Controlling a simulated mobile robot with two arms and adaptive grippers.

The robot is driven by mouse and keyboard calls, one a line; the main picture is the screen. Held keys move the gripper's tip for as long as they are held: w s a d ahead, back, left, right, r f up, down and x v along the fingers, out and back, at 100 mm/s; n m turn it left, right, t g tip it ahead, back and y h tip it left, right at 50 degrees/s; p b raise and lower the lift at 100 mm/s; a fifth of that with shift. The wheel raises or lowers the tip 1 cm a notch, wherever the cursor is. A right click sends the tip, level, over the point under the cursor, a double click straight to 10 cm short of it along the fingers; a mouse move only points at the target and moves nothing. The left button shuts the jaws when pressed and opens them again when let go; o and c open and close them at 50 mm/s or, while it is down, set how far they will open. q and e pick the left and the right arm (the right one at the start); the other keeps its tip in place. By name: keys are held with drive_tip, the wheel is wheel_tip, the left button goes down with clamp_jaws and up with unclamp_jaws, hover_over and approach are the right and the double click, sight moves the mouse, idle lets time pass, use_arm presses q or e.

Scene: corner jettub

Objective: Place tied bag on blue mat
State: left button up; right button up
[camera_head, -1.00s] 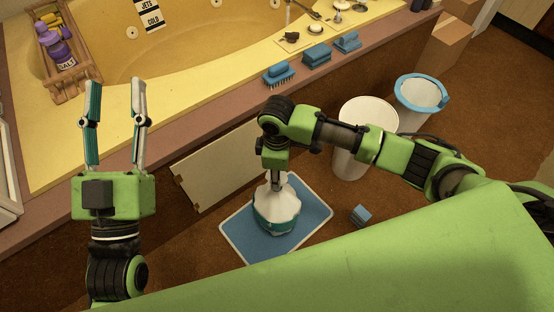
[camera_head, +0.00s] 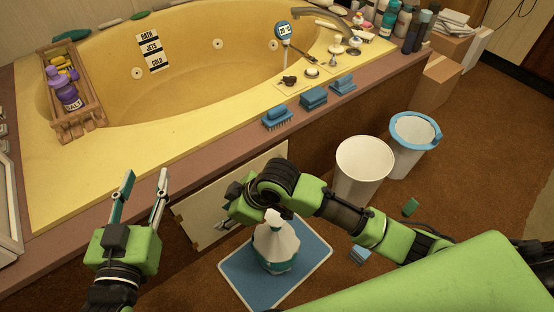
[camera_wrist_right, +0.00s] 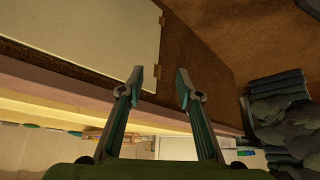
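The tied white bag (camera_head: 276,247) with a teal band stands upright on the blue mat (camera_head: 246,289), its knotted top pointing up. The mat is a blue rectangle with a pale border on the brown floor. My right gripper (camera_wrist_right: 159,86) is open and empty in the right wrist view. In the head view it is beside the bag's top, turned toward the pale panel, apart from the bag and partly hidden by my own arm. My left gripper (camera_head: 145,174) is open and empty over the tub's front ledge.
A white bin (camera_head: 364,166) and a blue-rimmed bin (camera_head: 413,131) stand right of the mat. A small blue block (camera_head: 360,254) lies on the floor near it. Blue brushes (camera_head: 278,117) line the tub ledge. A pale panel (camera_head: 188,222) leans against the tub front behind the mat.

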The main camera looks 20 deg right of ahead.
wheel_tip(320, 180, up, 11)
drive_tip(key=w+m+t+y, duration=0.2)
drive_tip(key=m+t, duration=0.3)
drive_tip(key=t, duration=0.2)
drive_tip(key=s+d+r+m+t+h, duration=0.1)
drive_tip(key=d+r+m+t, duration=0.1)
drive_tip(key=d, duration=0.5)
drive_tip(key=s+d+r+m+t+h, duration=0.1)
drive_tip(key=d+r+m+t+h, duration=0.1)
drive_tip(key=d+r+t, duration=0.2)
wheel_tip(320, 180, up, 3)
drive_tip(key=d, duration=0.2)
drive_tip(key=shift+d+h, duration=0.3)
drive_tip(key=shift+d, duration=0.05)
